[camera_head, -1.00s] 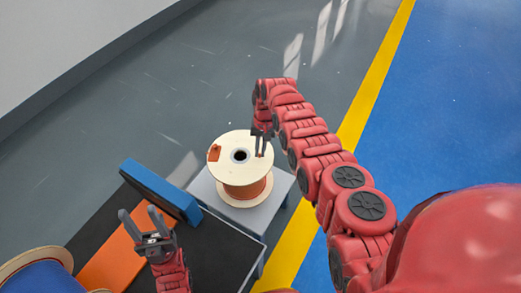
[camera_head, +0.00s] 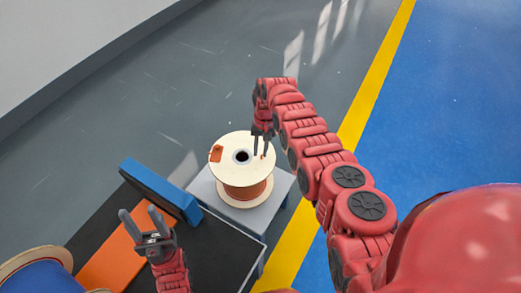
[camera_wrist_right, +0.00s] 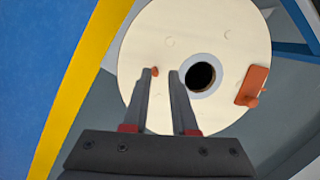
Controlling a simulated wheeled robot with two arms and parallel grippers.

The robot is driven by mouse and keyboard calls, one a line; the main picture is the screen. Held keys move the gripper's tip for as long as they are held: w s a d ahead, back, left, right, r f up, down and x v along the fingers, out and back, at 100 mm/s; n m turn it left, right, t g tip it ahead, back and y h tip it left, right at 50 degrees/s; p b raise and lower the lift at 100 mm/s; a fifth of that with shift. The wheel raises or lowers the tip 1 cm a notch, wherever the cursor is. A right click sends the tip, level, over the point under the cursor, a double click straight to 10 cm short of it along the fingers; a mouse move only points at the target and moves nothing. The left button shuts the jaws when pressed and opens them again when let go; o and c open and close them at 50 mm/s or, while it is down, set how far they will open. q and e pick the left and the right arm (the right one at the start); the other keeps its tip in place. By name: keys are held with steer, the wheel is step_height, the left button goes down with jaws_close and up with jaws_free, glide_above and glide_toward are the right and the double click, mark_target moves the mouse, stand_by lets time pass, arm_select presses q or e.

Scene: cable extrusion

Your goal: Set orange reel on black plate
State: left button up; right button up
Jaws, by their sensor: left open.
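The orange reel (camera_head: 248,188) has cream flanges and orange cable. It stands upright on a small grey table, its top flange and dark centre hole facing up. The same flange fills much of the right wrist view (camera_wrist_right: 222,40), with an orange tag beside the hole. My right gripper (camera_head: 261,156) is over the flange, beside the hole. Its two fingers are apart in the right wrist view (camera_wrist_right: 162,71); whether the tips touch the flange I cannot tell. A black surface (camera_head: 220,255), perhaps the black plate, lies at the lower left. My left gripper (camera_head: 141,213) is open and empty above it.
The grey table (camera_head: 260,219) stands against the black surface. A blue block (camera_head: 161,188) and an orange strip (camera_head: 110,262) are on the left. A blue reel (camera_head: 38,276) is at the lower left corner. Grey floor (camera_head: 150,110) is clear behind.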

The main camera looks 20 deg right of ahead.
step_height(320, 180, up, 10)
steer(key=w+d+p, duration=0.1)
steer(key=p, duration=0.3)
steer(key=shift+w+d+r+p, duration=0.15)
steer(key=shift+w+r+p, duration=0.05)
steer(key=shift+w+p, duration=0.1)
stand_by(0.6)
